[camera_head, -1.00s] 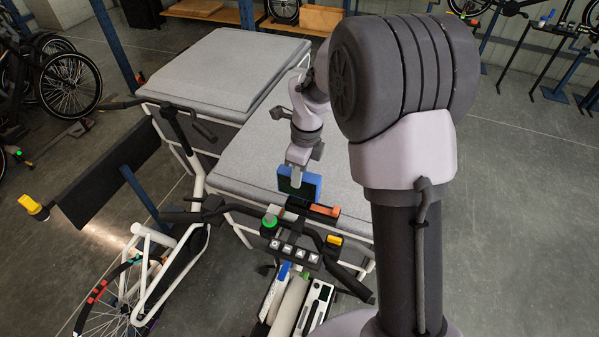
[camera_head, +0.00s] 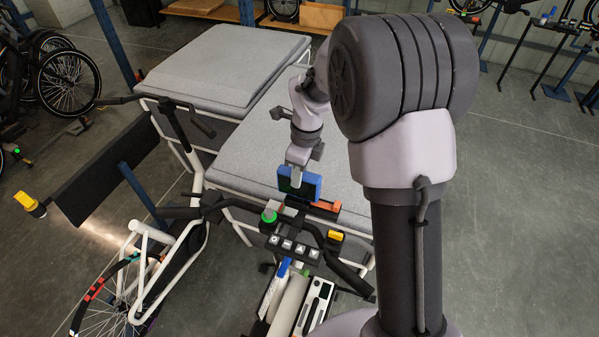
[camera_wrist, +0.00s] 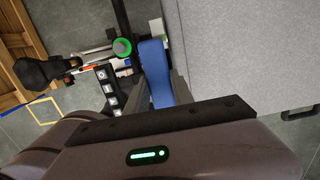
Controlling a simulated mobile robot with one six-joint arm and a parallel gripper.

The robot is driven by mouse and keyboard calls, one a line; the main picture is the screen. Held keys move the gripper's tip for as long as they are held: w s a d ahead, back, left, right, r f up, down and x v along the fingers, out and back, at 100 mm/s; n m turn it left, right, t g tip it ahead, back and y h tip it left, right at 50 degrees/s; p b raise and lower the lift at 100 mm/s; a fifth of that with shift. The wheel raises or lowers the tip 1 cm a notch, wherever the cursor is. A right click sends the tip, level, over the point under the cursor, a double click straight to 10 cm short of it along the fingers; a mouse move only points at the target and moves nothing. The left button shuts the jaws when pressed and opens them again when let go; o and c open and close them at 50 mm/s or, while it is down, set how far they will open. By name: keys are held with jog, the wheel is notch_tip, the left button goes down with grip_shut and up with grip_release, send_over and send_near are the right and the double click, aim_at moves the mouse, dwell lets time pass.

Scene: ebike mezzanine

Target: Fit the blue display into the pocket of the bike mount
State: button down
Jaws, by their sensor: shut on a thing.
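In the wrist view, the blue display (camera_wrist: 155,72) lies between the fingers of my gripper (camera_wrist: 160,90). The pocket is hidden below the display and fingers. I cannot tell whether the display's lower edge touches the mount.
The handlebar carries a green knob (camera_head: 269,215), a button panel (camera_head: 293,248) and a yellow block (camera_head: 335,235). An orange block (camera_head: 327,206) sits right of the mount. A grey padded table (camera_head: 240,160) stands behind. A white bike frame (camera_head: 165,240) stands left.

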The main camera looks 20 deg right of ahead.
jog(key=shift+f, duration=0.3)
jog(key=c, duration=1)
grip_release()
jog(key=shift+r, duration=0.1)
jog(key=r, duration=0.5)
jog(key=d+r+p, duration=0.1)
jog(key=r, duration=0.5)
jog(key=s+r+p, duration=0.1)
jog(key=r, duration=0.5)
jog(key=shift+d+r, duration=0.15)
jog(key=shift+r, duration=0.05)
